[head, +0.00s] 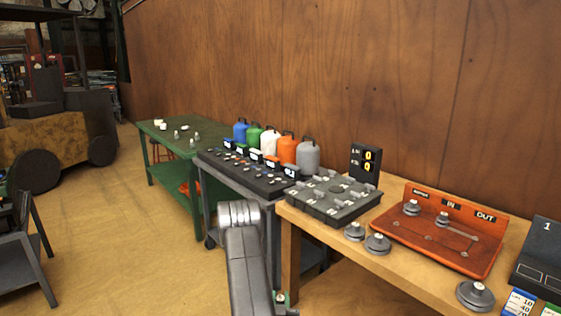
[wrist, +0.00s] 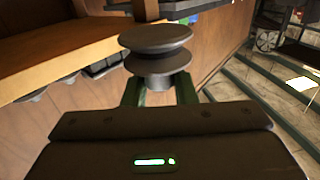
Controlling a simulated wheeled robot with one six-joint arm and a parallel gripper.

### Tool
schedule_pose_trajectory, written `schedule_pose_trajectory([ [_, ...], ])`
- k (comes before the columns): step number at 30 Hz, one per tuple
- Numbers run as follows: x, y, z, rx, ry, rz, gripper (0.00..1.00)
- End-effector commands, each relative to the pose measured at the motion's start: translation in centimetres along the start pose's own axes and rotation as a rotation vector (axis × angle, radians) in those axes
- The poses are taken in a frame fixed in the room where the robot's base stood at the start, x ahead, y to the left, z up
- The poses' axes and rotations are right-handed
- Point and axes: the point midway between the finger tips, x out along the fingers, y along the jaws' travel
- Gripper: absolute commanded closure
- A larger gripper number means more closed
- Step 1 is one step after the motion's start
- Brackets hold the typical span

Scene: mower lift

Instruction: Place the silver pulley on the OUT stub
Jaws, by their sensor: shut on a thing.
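My gripper (wrist: 159,92) is shut on a grey pulley (wrist: 155,50), which looks dark in the wrist view and sits upright between the green-edged fingers. In the head view my arm reaches forward, but the gripper and held pulley cannot be made out there. The orange board (head: 402,237) on the wooden bench has MOTOR, IN and OUT labels. Grey pulleys sit under the MOTOR label (head: 411,207) and IN label (head: 442,219). Below the OUT label (head: 485,216) I see no pulley; the OUT stub (head: 475,238) is too small to see clearly.
Loose grey pulleys lie on the wooden bench (head: 410,262), two left of the board (head: 377,244) and one in front (head: 475,295). A dark grey tray (head: 333,196) and a display (head: 365,164) stand left. A black box (head: 540,256) stands right. Open floor lies left.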

Motion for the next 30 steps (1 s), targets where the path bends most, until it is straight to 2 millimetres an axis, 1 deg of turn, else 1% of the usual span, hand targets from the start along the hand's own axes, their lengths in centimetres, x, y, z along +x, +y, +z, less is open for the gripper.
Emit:
schedule_pose_trajectory([
  [1,-0.6,0.0,0.7,-0.002,-0.004,-0.001,1.00],
  [2,-0.8,0.0,1.0,-0.002,-0.004,-0.001,1.00],
  [6,-1.7,0.0,1.8,-0.002,0.000,-0.002,1.00],
  [22,-1.7,0.1,1.9,-0.002,0.003,0.003,1.00],
  [26,-1.1,1.0,1.5,-0.001,0.006,0.038,1.00],
  [30,0.3,3.2,0.3,0.000,0.010,0.127,1.00],
])
